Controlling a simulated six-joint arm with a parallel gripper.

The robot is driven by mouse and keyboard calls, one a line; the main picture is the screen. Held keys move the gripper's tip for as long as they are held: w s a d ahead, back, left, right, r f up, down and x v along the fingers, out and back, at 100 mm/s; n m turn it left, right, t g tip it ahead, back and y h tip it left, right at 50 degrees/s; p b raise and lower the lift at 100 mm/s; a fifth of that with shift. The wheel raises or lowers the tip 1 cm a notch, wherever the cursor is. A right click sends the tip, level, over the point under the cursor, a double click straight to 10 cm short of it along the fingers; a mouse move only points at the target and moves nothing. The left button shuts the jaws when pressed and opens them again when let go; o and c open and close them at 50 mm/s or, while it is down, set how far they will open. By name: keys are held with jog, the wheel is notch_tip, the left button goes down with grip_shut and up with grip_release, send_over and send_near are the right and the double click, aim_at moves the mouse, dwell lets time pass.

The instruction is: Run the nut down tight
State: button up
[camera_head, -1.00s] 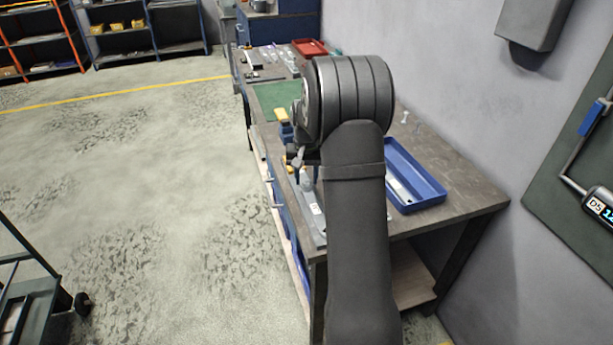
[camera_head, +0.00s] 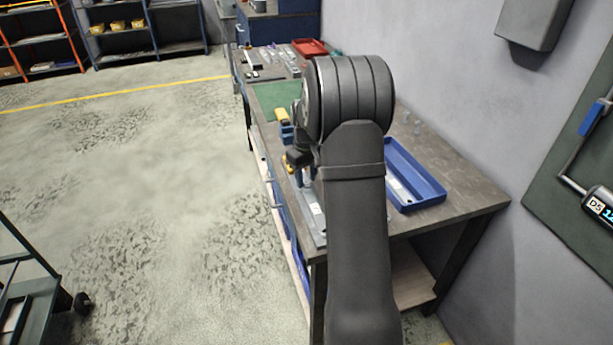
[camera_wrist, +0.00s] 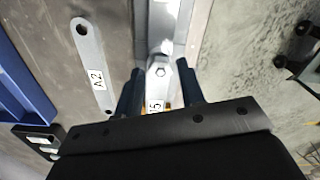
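In the wrist view, my gripper (camera_wrist: 160,68) has its two dark fingers apart, with a visible gap on either side of what lies between them. A grey bracket end with a hex nut or bolt head (camera_wrist: 160,72) shows between the fingertips. A white label, partly hidden, and a bit of yellow show nearer the palm. I cannot tell how far above the nut the fingers are. In the head view my arm hides most of the work spot. A yellow and dark item (camera_head: 291,164) shows at the bench's left edge, beside my wrist.
A flat grey bracket labelled A2 (camera_wrist: 91,60) lies beside the fingers. A blue tray (camera_head: 425,197) with a light part stands on the bench (camera_head: 470,190), right of my arm. A green mat (camera_head: 272,95) and a red tray (camera_head: 309,47) are farther back. Open floor lies left.

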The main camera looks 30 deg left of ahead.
jog(key=n, duration=0.4)
jog(key=shift+n, duration=2)
grip_shut()
